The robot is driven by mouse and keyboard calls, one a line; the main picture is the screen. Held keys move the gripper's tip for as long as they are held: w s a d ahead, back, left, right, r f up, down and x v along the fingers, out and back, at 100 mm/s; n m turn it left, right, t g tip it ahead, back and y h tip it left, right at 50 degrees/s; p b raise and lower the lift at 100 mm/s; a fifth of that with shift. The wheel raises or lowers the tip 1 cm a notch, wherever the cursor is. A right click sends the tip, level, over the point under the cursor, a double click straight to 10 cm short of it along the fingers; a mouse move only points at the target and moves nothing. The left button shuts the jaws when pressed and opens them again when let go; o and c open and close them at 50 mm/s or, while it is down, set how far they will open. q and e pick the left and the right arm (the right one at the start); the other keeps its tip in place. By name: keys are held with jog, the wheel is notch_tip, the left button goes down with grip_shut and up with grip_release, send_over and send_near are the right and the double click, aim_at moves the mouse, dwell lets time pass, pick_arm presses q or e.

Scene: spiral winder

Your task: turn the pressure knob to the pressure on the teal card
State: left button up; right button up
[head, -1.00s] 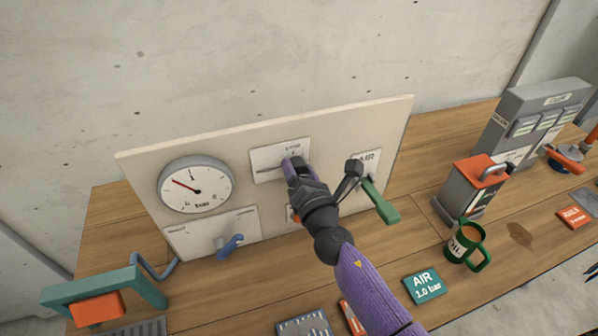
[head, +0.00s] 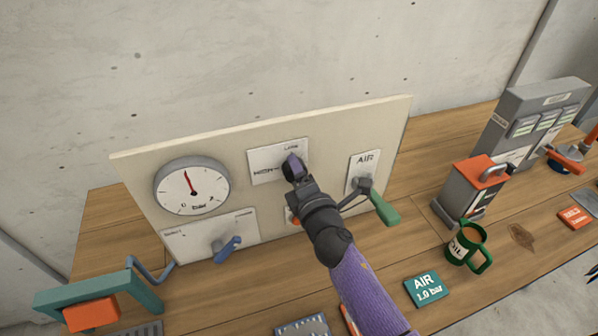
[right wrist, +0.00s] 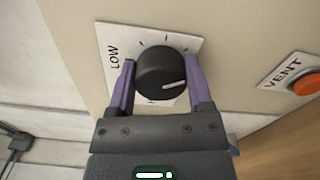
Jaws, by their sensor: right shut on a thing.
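The black pressure knob (right wrist: 162,73) sits on a white plate marked LOW, and its white pointer line points right and slightly up in the right wrist view. My right gripper (right wrist: 160,85) has its two purple fingers on either side of the knob, shut on it. In the head view my right gripper (head: 292,168) covers most of the knob. The round gauge (head: 192,187) on the panel has its red needle pointing up, slightly left. The teal card (head: 428,289) reads AIR 1.0 bar and lies flat on the bench. My left gripper is not in view.
The cream panel (head: 240,148) stands on the wooden bench. A green AIR lever (head: 383,208), a blue handle (head: 228,249) and an orange VENT button (right wrist: 305,84) are on it. A green OIL mug (head: 466,245) stands to the right.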

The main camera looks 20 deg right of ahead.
jog(key=shift+f, duration=0.1)
dwell(0.3)
jog(key=o, duration=1.3)
jog(key=s, duration=1)
jog(key=shift+d, duration=0.2)
